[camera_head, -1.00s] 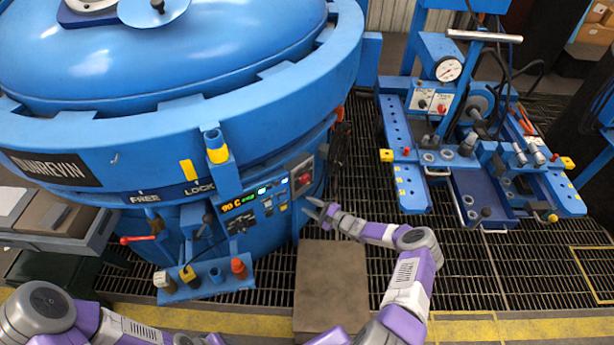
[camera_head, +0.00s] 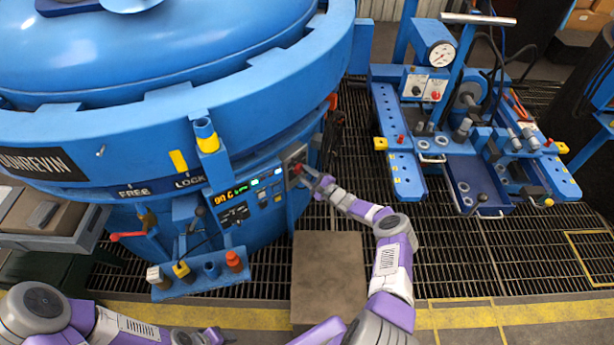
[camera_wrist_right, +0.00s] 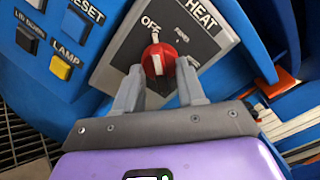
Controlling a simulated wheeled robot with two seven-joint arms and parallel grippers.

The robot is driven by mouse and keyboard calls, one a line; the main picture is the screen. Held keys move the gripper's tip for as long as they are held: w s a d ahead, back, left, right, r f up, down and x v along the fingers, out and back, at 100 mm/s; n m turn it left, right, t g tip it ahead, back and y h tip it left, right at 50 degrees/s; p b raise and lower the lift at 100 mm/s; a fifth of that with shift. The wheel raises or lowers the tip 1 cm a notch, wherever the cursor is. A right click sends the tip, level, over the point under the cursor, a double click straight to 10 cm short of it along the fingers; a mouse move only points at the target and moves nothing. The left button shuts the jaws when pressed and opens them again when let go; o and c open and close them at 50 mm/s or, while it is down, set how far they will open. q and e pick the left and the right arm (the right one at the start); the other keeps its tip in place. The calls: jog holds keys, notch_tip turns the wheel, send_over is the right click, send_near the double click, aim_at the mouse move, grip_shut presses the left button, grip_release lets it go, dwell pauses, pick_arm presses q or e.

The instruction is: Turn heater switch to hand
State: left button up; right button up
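The heater switch is a red knob (camera_wrist_right: 158,60) with a white pointer line, on a grey plate (camera_wrist_right: 118,58) marked HEAT. Its line points up toward the OFF label. In the head view the switch (camera_head: 296,168) sits at the right end of the furnace's control panel (camera_head: 250,198). My right gripper (camera_wrist_right: 160,72) is open, with one fingertip on each side of the knob. I cannot tell whether the fingertips touch it. The right gripper (camera_head: 308,175) also shows at the panel in the head view. My left gripper (camera_head: 215,336) is low at the bottom edge, its fingers unclear.
LAMP (camera_wrist_right: 61,68) and RESET (camera_wrist_right: 74,24) buttons lie left of the switch plate. A blue bracket (camera_head: 202,276) with coloured fittings juts out below the panel. A brown block (camera_head: 328,272) stands on the grating. A blue machine with a gauge (camera_head: 441,54) stands at the right.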

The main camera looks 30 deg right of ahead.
grip_shut()
jog(key=shift+m, duration=0.3)
jog(key=m+b, duration=0.1)
jog(key=m, duration=0.1)
jog(key=shift+d+f+m, duration=0.1)
jog(key=shift+m, duration=0.2)
jog(key=m+b, duration=0.2)
jog(key=m, duration=0.2)
jog(key=m+b, duration=0.2)
jog(key=m, duration=0.4)
jog(key=shift+m, duration=0.4)
jog(key=m+b, duration=0.1)
jog(key=m, duration=0.5)
jog(key=shift+b, duration=0.3)
